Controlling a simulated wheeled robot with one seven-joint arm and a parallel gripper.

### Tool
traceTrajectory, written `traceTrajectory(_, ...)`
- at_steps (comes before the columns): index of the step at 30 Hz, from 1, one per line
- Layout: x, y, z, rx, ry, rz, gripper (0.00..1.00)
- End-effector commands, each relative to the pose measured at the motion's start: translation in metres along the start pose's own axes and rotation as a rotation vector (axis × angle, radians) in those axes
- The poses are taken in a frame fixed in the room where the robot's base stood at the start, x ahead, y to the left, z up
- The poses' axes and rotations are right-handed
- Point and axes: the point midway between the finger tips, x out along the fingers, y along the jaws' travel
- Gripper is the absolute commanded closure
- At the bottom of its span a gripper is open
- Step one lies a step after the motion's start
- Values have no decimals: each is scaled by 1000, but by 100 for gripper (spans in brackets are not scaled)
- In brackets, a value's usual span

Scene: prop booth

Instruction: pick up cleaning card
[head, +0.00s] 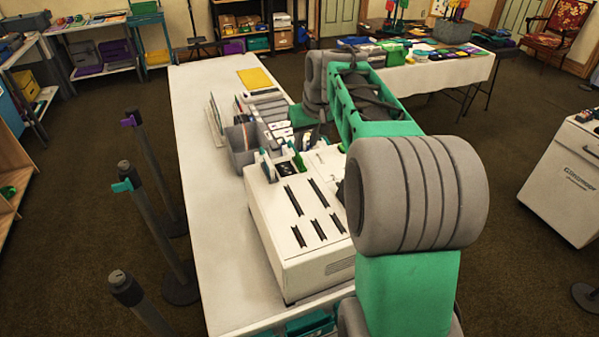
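I cannot pick out the cleaning card for certain. Several small white and coloured cards or packets (281,133) lie in rows on the white table (205,185), near the end of my arm. A white box-shaped machine (312,262) with several dark slots in its top stands at the table's near end. Small upright green and white items show just behind the slots. My arm reaches over the machine and bends down behind it. My gripper is mostly hidden by the arm and the items there, so its fingers and anything between them cannot be made out.
A grey bin (241,158) stands left of the cards. A yellow sheet (255,78) lies at the table's far end. Dark posts (155,170) line the floor on the left. A white cabinet (563,185) stands at right. The table's left strip is clear.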

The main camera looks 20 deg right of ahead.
Motion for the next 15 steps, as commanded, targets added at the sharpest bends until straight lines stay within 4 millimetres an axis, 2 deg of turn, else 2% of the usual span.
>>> traceTrajectory(11, 58, -8, 1, -2, -2, -2, 70)
traceTrajectory(15, 67, -8, 1, -3, 2, 0, 70)
